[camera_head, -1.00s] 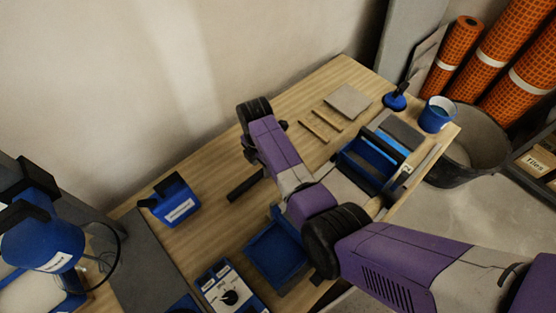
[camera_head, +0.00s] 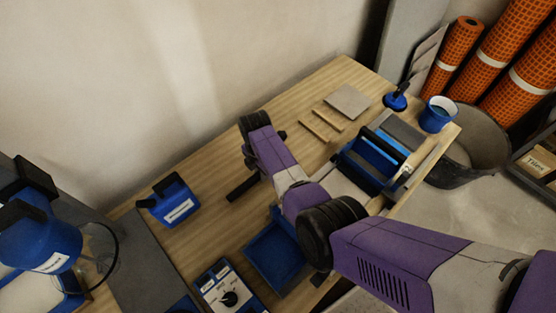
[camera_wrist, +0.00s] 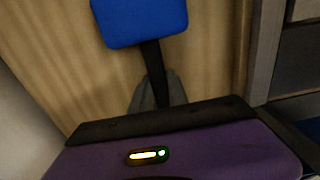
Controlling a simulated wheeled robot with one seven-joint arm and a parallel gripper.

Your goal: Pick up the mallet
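The mallet shows in the wrist view as a blue block-shaped head (camera_wrist: 140,20) with a black handle (camera_wrist: 153,72) running down toward my gripper. In the head view a black bar (camera_head: 243,186) on the table, left of my forearm, looks like its handle; the blue head is not clear there. My gripper's purple body and dark front edge fill the bottom of the wrist view. A grey wedge shape flanks the handle just past that edge; I cannot tell whether it is fingers or shadow. My forearm hides the fingertips in the head view.
The wooden table (camera_head: 210,155) has a blue labelled holder (camera_head: 173,201) at left and a blue tray (camera_head: 272,252) in front. A blue box (camera_head: 375,160), grey tile (camera_head: 348,101), suction cup (camera_head: 396,101) and blue cup (camera_head: 438,114) stand to the right. The wall runs behind.

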